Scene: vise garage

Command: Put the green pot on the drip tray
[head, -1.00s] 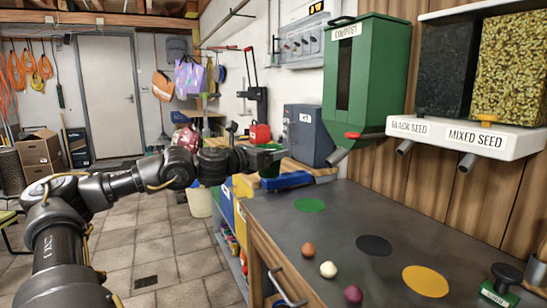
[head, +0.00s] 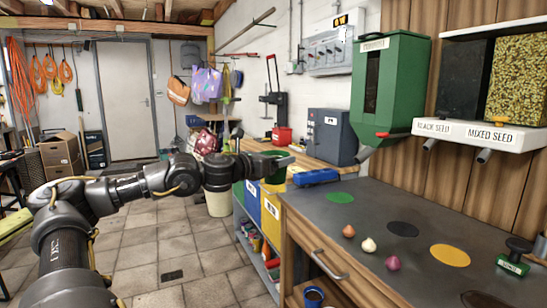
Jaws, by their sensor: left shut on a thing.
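My left gripper (head: 281,157) reaches in from the left and is shut on the green pot (head: 276,173). It holds the pot above the level of the grey worktop, off its left back corner. The gripper and wrist hide part of the pot's rim. I cannot make out a drip tray for certain in the head view. My right gripper is not in view.
The worktop (head: 372,216) carries green (head: 340,197), black (head: 402,229) and yellow (head: 450,255) discs, three small bulbs (head: 368,245) and a green stamp (head: 513,262). A blue tool (head: 316,177) lies at its back. The green compost hopper (head: 389,85) overhangs behind.

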